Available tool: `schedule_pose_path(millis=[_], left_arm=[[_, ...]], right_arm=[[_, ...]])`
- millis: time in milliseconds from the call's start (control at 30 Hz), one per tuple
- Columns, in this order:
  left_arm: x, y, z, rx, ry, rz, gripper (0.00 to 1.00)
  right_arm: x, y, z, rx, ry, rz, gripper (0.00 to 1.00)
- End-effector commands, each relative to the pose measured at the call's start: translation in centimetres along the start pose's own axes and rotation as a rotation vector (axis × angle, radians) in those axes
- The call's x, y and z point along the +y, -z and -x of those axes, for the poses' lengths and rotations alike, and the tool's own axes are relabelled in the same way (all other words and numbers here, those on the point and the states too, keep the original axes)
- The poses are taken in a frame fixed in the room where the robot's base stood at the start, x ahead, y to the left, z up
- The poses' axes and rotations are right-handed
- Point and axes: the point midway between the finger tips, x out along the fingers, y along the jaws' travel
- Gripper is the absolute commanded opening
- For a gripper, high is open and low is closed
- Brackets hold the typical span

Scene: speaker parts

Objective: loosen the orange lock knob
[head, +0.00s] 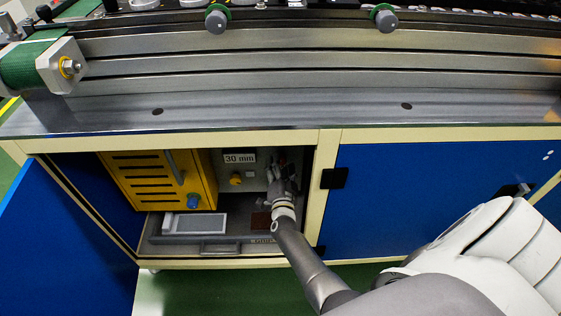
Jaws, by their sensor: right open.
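The orange lock knob (236,179) sits on a grey panel inside the open cabinet, below a "30 mm" label (239,158). My right gripper (279,178) reaches into the cabinet from the lower right. It is to the right of the knob and apart from it in the picture. Its fingers are open, small and partly lost against dark parts behind them. I cannot tell whether they touch those parts. My left gripper is not in view.
A yellow slotted box (150,178) with a blue knob (193,201) stands left of the panel. Below is a grey drawer with a handle (220,249). The blue door (55,245) hangs open at left; another blue door (430,195) is right. The metal worktop (280,110) overhangs the cabinet.

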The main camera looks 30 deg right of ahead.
Motion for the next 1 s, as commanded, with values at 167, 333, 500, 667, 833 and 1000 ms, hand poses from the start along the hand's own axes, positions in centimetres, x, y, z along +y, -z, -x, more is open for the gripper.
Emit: schedule_pose_path(millis=[167,333,500,667,833,1000], left_arm=[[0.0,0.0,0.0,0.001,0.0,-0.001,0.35],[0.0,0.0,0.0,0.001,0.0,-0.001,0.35],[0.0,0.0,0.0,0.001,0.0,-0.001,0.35],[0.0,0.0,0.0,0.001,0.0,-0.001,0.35],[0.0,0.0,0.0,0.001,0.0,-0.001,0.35],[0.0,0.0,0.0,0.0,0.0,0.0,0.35]], right_arm=[[0.0,0.0,2.9,-0.001,-0.001,0.0,0.54],[0.0,0.0,4.5,-0.001,0.001,0.001,0.54],[-0.1,0.0,4.8,0.0,0.002,0.001,0.54],[-0.1,0.0,4.8,0.0,0.001,0.001,0.54],[-0.1,0.0,4.8,0.0,0.001,0.001,0.54],[-0.2,-0.3,4.8,-0.022,0.01,0.013,0.54]])
